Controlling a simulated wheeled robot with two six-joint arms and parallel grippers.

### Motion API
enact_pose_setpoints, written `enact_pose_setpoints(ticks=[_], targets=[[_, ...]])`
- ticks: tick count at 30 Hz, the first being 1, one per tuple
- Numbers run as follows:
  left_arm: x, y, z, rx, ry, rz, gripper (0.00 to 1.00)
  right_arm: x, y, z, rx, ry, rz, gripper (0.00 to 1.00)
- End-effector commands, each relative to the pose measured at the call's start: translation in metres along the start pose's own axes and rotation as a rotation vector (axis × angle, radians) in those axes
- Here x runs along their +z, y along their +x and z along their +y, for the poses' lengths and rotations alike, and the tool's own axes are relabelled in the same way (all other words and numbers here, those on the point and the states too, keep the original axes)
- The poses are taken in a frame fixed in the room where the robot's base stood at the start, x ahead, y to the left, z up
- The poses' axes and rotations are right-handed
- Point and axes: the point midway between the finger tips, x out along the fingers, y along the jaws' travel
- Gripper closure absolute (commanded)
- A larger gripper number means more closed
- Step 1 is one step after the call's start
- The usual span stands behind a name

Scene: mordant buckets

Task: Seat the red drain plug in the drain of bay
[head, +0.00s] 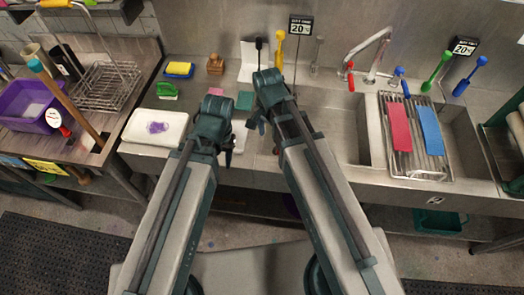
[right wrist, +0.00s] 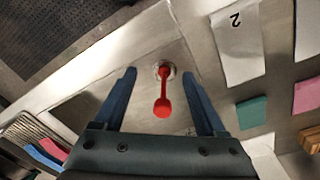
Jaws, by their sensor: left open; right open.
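The red drain plug (right wrist: 163,92) shows in the right wrist view as a rounded knob on a thin stem. Its far end is at a round metal drain ring (right wrist: 171,68); I cannot tell whether it is seated. My right gripper (right wrist: 163,85) is open, with one blue finger on each side of the plug and a gap to both. In the head view my right gripper (head: 262,127) is over the middle sink area, and my arm hides most of the plug there. My left gripper (head: 229,157) is open and empty, left of the right one.
A card marked 2 (right wrist: 235,45) lies near the drain. A rack (head: 432,160) with red and blue pieces covers part of the right basin, below the faucet (head: 372,55). A white tray (head: 154,127) and purple tub (head: 28,108) stand at left.

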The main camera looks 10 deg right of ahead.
Motion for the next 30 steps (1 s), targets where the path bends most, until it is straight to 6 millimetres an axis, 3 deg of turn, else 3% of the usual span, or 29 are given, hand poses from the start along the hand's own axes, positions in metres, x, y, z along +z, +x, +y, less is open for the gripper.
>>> enact_pose_setpoints(ticks=[1,6,12,18,30], targets=[[0.000,0.000,0.000,0.000,0.000,0.000,0.54,0.016,0.000,0.007,0.007,-0.155,0.004,0.27],[0.000,0.000,0.000,0.000,0.000,0.000,0.54,0.051,-0.001,0.018,0.031,-0.670,0.013,0.27],[0.000,0.000,0.000,0.000,0.000,0.000,0.54,0.074,-0.002,0.027,0.054,-1.058,0.013,0.27],[0.000,0.000,0.000,0.000,0.000,0.000,0.54,0.080,-0.002,0.030,0.061,-1.187,0.012,0.27],[-0.001,0.010,0.001,0.000,0.000,0.000,0.54,0.080,0.008,0.029,0.061,-1.189,0.011,0.27]])
